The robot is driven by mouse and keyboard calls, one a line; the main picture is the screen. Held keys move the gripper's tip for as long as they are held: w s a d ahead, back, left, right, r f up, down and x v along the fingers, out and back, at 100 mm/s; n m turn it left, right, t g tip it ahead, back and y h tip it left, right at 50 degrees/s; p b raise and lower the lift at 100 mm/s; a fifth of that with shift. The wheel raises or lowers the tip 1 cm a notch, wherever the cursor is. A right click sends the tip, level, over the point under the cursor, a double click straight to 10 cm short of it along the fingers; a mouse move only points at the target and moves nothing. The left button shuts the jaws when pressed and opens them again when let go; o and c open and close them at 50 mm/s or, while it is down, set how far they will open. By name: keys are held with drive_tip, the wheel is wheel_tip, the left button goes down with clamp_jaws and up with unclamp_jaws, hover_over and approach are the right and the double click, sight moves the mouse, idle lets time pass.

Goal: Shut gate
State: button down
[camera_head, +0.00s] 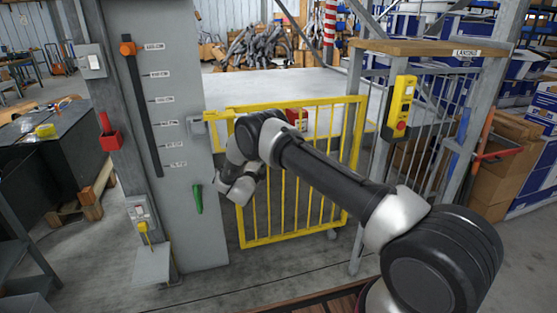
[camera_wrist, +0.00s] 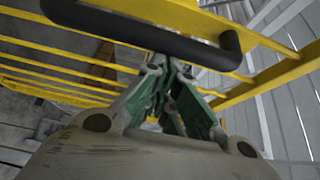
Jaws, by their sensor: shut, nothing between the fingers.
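The yellow barred gate (camera_head: 295,238) spans the opening between a grey panel post (camera_head: 205,70) and a steel frame post (camera_head: 354,150) in the head view. The fingertips are close below the handle; contact is unclear.
A yellow control box (camera_head: 400,106) with a red button hangs on the right frame, under a wooden shelf (camera_head: 415,47). A pale table (camera_head: 270,87) stands behind the gate.

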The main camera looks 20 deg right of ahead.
drive_tip(key=a, duration=0.5)
drive_tip(key=shift+s+a, duration=0.1)
drive_tip(key=shift+a, duration=0.25)
drive_tip(key=shift+a, duration=0.1)
